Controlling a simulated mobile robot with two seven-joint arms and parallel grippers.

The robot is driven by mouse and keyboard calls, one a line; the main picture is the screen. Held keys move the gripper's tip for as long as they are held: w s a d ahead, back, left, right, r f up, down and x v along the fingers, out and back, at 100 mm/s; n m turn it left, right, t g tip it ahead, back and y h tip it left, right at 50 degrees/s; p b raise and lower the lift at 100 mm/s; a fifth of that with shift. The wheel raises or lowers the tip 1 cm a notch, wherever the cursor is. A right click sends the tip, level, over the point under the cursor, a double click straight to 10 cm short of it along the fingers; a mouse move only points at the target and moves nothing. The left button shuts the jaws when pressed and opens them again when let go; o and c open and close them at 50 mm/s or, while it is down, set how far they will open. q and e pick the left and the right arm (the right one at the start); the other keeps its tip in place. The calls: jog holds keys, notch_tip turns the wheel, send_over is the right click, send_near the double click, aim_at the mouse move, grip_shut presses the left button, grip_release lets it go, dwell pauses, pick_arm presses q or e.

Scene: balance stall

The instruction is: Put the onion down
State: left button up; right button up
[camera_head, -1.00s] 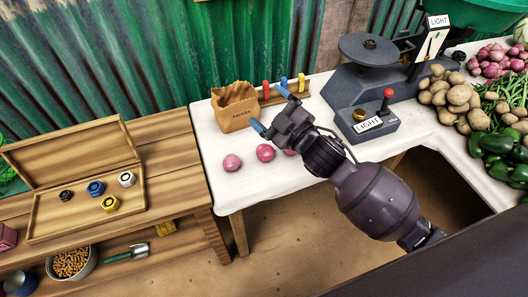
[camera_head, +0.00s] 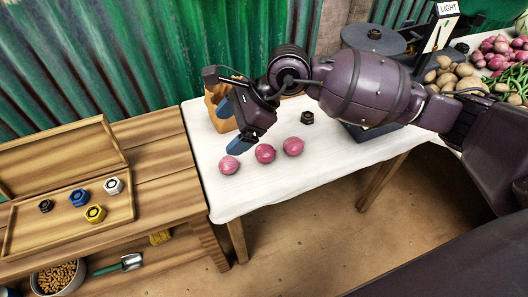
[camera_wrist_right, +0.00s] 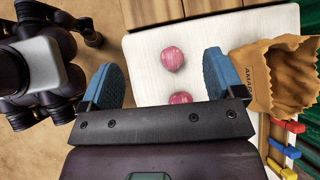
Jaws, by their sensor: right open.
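Three pink-red onions stand apart in a row on the white table (camera_head: 285,180): a left onion (camera_head: 229,165), a middle onion (camera_head: 265,153) and a right onion (camera_head: 293,146). My right gripper (camera_head: 232,126) is open, its blue fingers above the table just behind the left onion, in front of the paper bag (camera_head: 214,97). In the right wrist view, two onions show between and beyond the fingers, one farther (camera_wrist_right: 172,58) and one nearer (camera_wrist_right: 180,98); nothing is held between the fingers. The third onion is not visible there. My left gripper is not in view.
A black weight (camera_head: 307,118) stands on the table behind the right onion. The scale (camera_head: 372,40) is partly hidden by my right arm. A wooden case with several weights (camera_head: 70,222) lies open on the left bench. The front of the white table is clear.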

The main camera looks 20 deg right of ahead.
aim_at(267, 150)
jog(key=d+f+n+h, duration=0.1)
jog(key=d+f+h, duration=0.1)
jog(key=d+f, duration=0.1)
jog(key=w+d+f+n+h+b, duration=0.1)
jog(key=d+f+h, duration=0.1)
jog(key=d+f, duration=0.1)
jog(key=w+d+f+n+h, duration=0.1)
jog(key=d+f+h, duration=0.2)
jog(key=shift+f+t, duration=0.25)
jog(key=shift+t, duration=0.05)
jog(key=shift+w+f, duration=0.15)
jog(key=shift+f, duration=0.2)
jog(key=shift+a+f+b, duration=0.1)
jog(key=shift+f+b, duration=0.2)
jog(key=shift+b, duration=0.05)
jog(key=b+x, duration=0.1)
jog(key=x, duration=0.2)
jog(key=shift+f, duration=0.35)
jog(key=shift+w+f, duration=0.1)
jog(key=shift+f, duration=0.25)
jog(key=shift+r, duration=0.15)
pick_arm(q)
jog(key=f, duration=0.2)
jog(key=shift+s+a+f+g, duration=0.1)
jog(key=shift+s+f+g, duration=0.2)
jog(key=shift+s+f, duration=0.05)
pick_arm(e)
jog(key=c, duration=1.1)
